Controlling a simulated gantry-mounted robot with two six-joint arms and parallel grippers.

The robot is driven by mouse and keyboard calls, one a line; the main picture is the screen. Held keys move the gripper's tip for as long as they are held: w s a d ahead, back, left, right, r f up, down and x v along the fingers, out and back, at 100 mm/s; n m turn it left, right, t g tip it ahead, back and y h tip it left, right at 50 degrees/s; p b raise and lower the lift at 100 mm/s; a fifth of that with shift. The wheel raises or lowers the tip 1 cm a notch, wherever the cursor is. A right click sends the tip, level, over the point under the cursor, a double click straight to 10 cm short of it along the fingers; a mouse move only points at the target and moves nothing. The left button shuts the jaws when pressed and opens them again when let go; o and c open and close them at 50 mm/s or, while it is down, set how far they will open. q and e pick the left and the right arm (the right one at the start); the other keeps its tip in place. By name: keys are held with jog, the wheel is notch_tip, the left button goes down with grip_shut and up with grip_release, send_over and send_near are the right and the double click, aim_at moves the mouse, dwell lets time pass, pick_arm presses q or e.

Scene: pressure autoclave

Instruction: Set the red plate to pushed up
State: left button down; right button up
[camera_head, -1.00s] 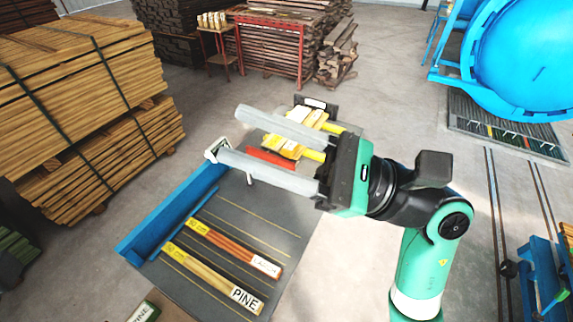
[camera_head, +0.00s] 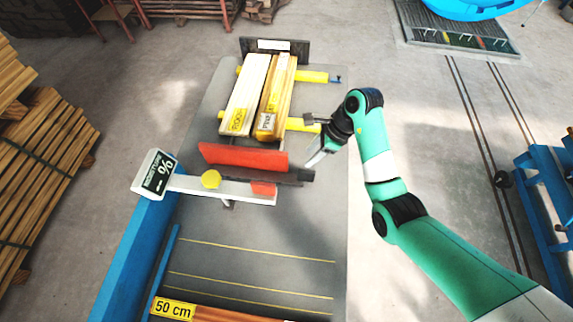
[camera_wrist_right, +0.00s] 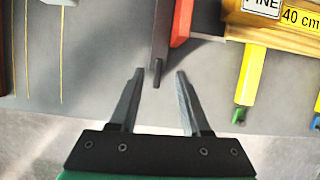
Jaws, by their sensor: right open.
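The red plate (camera_head: 243,156) stands across the grey table (camera_head: 330,215), in front of the wood pieces. A dark bar (camera_head: 303,175) runs along its near side. My right gripper (camera_head: 313,158) is just right of the plate's right end. In the right wrist view, the gripper (camera_wrist_right: 160,75) is open, and the end of the dark bar (camera_wrist_right: 160,50) appears between its fingertips. I cannot tell if they touch. The red plate (camera_wrist_right: 182,22) shows beside the bar, partly cut off. My left gripper is not in view.
Wood pieces (camera_head: 245,98) rest on yellow bars (camera_head: 312,77) behind the plate. A white arm with a percent display (camera_head: 155,173) lies in front of it. A blue beam (camera_head: 135,250) edges the table's left. Floor rails run at right.

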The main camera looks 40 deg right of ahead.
aim_at(303, 175)
jog(key=f+b, duration=0.2)
jog(key=f, duration=0.2)
jog(key=a+f+b, duration=0.1)
jog(key=f+b, duration=0.1)
jog(key=f, duration=0.3)
jog(key=w+f+b, duration=0.1)
jog(key=f+b, duration=0.1)
jog(key=f, duration=0.3)
jog(key=shift+w+a, duration=0.1)
jog(key=shift+a, duration=0.05)
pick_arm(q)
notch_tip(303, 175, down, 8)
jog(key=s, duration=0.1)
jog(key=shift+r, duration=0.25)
pick_arm(e)
jog(key=shift+r, duration=0.1)
grip_shut()
jog(key=shift+r, duration=0.1)
